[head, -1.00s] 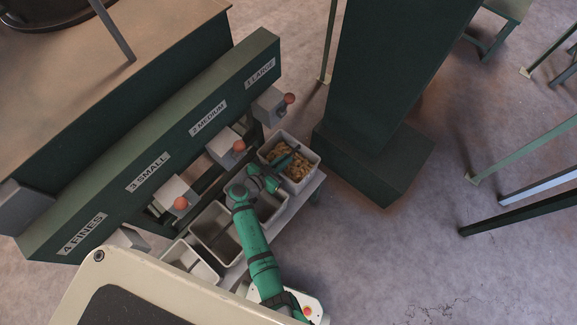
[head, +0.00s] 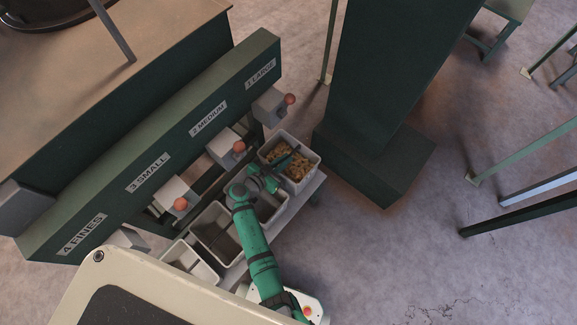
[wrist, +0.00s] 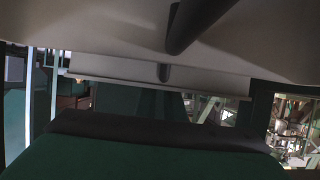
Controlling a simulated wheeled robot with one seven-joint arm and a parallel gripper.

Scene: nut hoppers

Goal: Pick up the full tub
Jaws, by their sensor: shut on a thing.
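The full tub (head: 311,156) is pale grey and holds tan-brown nuts. It is at the far end of the row of tubs, below the hopper labelled 1 LARGE. My gripper (head: 284,163) reaches it from the near side and is shut on the tub's wall. In the wrist view, a pale surface, likely the tub (wrist: 100,25), fills the top, with dark finger shapes (wrist: 190,25) against it. I cannot tell whether the tub is clear of the shelf.
Empty grey tubs (head: 205,224) stand nearer on the same low shelf (head: 300,200). Hopper chutes with red knobs (head: 239,146) overhang the row on the left. A thick dark green post (head: 385,90) stands close to the right. The floor (head: 400,260) at lower right is clear.

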